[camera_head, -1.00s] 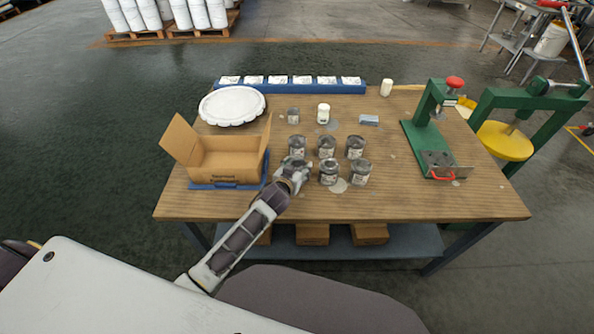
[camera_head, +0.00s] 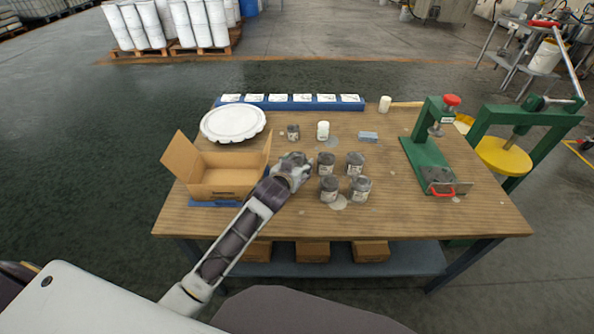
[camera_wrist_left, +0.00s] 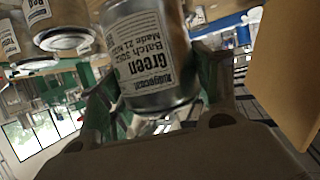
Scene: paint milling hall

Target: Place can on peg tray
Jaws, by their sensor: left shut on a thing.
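My left gripper (camera_head: 294,166) is shut on a grey metal can at the left of the can group. In the head view the hand mostly hides this can. In the left wrist view the held can (camera_wrist_left: 150,55) has a white label reading "Green" and sits between the fingers. Several similar cans (camera_head: 360,188) stand to the right of the hand. A long blue tray (camera_head: 237,105) with a row of white labels lies along the back edge; I cannot make out pegs on it. My right gripper is not in view.
An open cardboard box (camera_head: 226,176) stands left of the hand. Behind are a white scalloped disc (camera_head: 233,123), a small dark can (camera_head: 293,132), a white bottle (camera_head: 323,130) and a blue-grey block (camera_head: 368,137). A green press (camera_head: 428,150) stands at the right.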

